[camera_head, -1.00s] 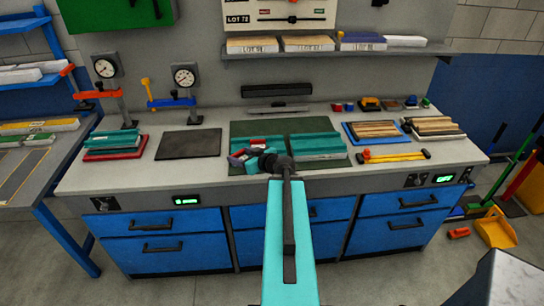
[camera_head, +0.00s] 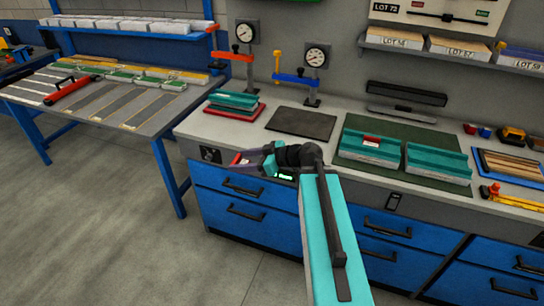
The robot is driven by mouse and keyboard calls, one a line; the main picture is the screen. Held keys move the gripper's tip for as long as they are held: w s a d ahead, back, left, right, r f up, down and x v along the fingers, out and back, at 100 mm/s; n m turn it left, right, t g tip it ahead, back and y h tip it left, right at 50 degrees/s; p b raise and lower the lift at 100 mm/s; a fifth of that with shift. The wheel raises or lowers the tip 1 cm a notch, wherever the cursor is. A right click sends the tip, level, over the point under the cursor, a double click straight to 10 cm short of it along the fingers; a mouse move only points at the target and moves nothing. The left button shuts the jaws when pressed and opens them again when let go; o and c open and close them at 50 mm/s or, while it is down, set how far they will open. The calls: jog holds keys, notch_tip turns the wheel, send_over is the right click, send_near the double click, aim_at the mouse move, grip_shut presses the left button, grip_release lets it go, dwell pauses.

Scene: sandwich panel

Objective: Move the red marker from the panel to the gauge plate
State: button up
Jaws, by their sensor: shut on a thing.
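My gripper (camera_head: 246,172) is shut on a small red thing (camera_head: 237,158), which looks like the red marker and is mostly hidden by the jaws. It is held out in front of the bench's front edge, left of my arm. Two teal panels with pale cores lie on a green mat (camera_head: 455,185). The left panel (camera_head: 358,153) bears another small red and white piece (camera_head: 371,141); the right panel (camera_head: 440,163) is bare on top. A dark flat plate (camera_head: 302,122), which looks like the gauge plate, lies empty on the bench by the dial gauges, beyond my gripper.
Two dial gauges on stands, one with a red arm (camera_head: 236,57) and one with a blue arm (camera_head: 297,79), rise behind the plate. A teal panel on a red tray (camera_head: 233,113) lies left of it. A grey side table (camera_head: 110,95) stands further left, with open floor before it.

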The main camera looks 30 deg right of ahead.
jog(key=s+a+n+g+y, duration=0.1)
jog(key=a+n, duration=0.1)
jog(key=a, duration=0.5)
jog(key=shift+a+g+y+b, duration=0.25)
jog(key=shift+g+y+b, duration=0.05)
jog(key=shift+g+b, duration=0.15)
jog(key=shift+s+f, duration=0.1)
jog(key=shift+f, duration=0.05)
